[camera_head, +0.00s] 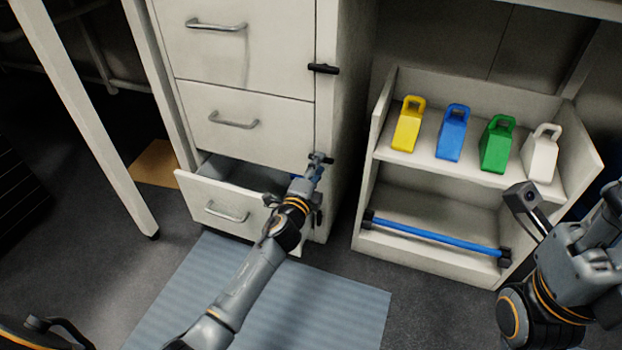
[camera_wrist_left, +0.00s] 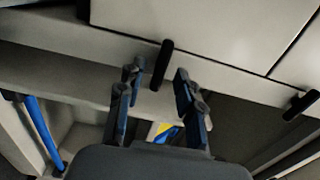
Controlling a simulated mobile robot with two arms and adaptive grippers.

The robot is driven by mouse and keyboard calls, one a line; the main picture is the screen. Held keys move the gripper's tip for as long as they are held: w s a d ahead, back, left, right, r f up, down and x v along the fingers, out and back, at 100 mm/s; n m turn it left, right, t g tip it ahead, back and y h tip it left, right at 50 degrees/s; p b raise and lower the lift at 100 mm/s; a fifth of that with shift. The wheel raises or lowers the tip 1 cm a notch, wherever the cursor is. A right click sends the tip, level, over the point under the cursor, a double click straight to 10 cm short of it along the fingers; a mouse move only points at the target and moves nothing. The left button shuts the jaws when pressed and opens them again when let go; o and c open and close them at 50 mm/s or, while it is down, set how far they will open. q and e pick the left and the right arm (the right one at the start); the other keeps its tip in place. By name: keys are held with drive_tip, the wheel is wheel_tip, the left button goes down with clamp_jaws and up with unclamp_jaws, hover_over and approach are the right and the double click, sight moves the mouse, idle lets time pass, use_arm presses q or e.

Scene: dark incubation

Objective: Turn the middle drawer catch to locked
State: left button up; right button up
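A pale drawer cabinet (camera_head: 245,125) has its top and middle drawers shut and its bottom drawer (camera_head: 228,200) pulled out. A black bar catch sits on the right frame beside the middle drawer (camera_head: 240,122). In the left wrist view this catch (camera_wrist_left: 162,65) lies across the frame and reaches to the drawer front's edge. My left gripper (camera_head: 319,168) is at it and partly covers it in the head view. In the wrist view its fingers (camera_wrist_left: 156,92) are open, one on each side of the catch, with gaps. My right gripper's fingers cannot be made out.
An upper black catch (camera_head: 323,69) lies horizontal and also shows in the wrist view (camera_wrist_left: 300,104). To the right, a shelf unit (camera_head: 425,185) holds yellow, blue, green and white jugs and a blue bar (camera_head: 435,236). A grey-blue mat (camera_head: 330,300) lies before the cabinet.

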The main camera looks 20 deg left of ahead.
use_arm(q)
drive_tip(key=s, duration=1.1)
drive_tip(key=shift+s+a, duration=0.15)
